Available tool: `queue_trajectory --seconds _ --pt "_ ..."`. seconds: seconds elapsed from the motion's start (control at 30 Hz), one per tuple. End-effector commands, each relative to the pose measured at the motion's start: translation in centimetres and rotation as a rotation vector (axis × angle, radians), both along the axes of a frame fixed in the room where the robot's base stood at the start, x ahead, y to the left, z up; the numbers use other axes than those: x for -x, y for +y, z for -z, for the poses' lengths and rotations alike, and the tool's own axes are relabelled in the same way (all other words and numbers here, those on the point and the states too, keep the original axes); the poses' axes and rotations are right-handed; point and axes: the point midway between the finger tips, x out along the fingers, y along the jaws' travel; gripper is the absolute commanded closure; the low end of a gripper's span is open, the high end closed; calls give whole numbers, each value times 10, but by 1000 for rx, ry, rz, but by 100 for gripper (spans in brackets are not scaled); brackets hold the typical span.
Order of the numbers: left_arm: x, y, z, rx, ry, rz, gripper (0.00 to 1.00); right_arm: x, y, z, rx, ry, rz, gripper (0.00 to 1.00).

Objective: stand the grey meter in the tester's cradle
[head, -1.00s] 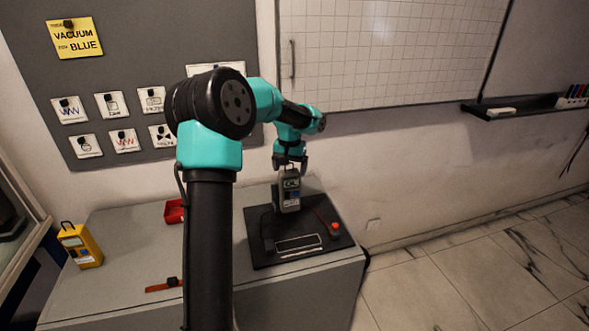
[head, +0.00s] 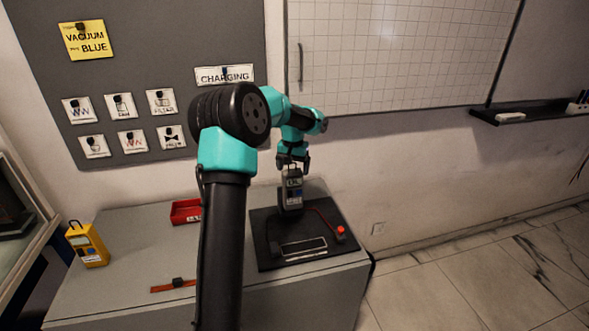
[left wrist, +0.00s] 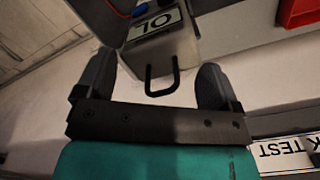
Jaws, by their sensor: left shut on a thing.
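My right gripper is not in view.
A red button (head: 341,230) and a red lead are on the tester's right side. A yellow meter (head: 88,245), a red tray (head: 186,211) and a red strap (head: 174,285) are on the grey bench (head: 130,265), left of the tester. My left arm hides part of the bench.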

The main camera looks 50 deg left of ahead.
Motion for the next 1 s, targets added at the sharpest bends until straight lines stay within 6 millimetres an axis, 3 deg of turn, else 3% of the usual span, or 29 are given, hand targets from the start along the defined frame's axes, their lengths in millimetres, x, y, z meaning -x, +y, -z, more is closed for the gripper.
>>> queue_trajectory --seconds 0.4,1.0 --pt "-12 22 7 -1 0 0 63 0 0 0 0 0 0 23" --pt "-13 24 7 0 -1 0 63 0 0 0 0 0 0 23"
